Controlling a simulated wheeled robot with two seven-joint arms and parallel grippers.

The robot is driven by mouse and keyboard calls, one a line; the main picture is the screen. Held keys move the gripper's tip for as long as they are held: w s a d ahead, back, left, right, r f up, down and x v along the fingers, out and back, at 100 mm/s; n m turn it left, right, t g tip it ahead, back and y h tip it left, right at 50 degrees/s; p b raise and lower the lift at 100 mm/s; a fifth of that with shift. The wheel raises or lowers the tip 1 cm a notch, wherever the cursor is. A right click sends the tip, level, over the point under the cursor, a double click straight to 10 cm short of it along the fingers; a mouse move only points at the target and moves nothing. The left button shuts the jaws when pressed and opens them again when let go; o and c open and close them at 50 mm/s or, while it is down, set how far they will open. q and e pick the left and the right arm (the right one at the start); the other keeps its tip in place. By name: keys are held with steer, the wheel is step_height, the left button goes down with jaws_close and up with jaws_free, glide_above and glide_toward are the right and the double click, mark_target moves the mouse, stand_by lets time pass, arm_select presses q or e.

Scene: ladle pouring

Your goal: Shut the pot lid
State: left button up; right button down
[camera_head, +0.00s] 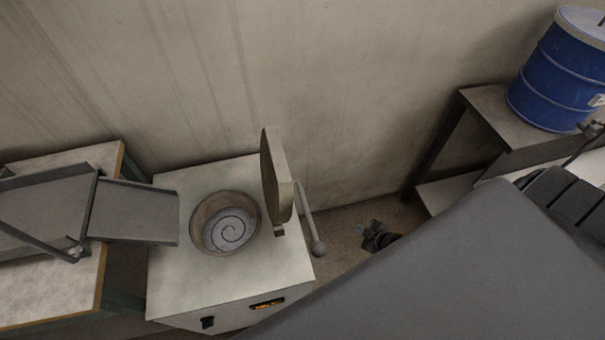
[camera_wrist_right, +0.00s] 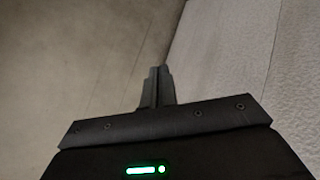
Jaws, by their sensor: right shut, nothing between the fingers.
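The pot (camera_head: 225,224) is a round opening with a spiral at its bottom, set in the top of a white box-like unit (camera_head: 185,285). Its lid (camera_head: 272,180) stands upright on the right side of the pot, so the pot is open. My left gripper is not in view.
A grey metal chute (camera_head: 132,212) reaches the unit's left edge from a table (camera_head: 50,285). A blue drum (camera_head: 560,78) stands on a shelf (camera_head: 492,110) at the right. The wall (camera_head: 330,80) is close behind the unit. Floor shows between unit and shelf.

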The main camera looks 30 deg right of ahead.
steer(key=w+r+n+t+y+b, duration=0.2)
steer(key=w+r+n+y, duration=0.3)
steer(key=r, duration=0.6)
steer(key=w+r+n+t+y+b, duration=0.2)
steer(key=w+r+n+y, duration=0.3)
steer(key=w+r, duration=0.4)
steer(key=s+a+r+n+g+y+b, duration=0.25)
steer(key=s+r+n+g+y, duration=0.2)
steer(key=r+n, duration=0.35)
steer(key=s+a+r+n+g+y+b, duration=0.1)
steer(key=s+a+r+n+g+y, duration=0.4)
steer(key=r, duration=0.5)
arm_select(q)
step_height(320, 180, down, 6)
steer(key=p, duration=0.2)
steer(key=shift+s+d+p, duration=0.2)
steer(key=shift+p, duration=0.1)
arm_select(e)
steer(key=w+a+r, duration=0.1)
steer(key=w+a, duration=0.1)
steer(key=a, duration=0.4)
steer(key=w+a+r+n+h, duration=0.1)
steer(key=w+a, duration=0.1)
steer(key=a, duration=0.4)
steer(key=shift+a+r+t, duration=0.15)
steer(key=shift+r+t, duration=0.2)
steer(key=shift+r, duration=0.05)
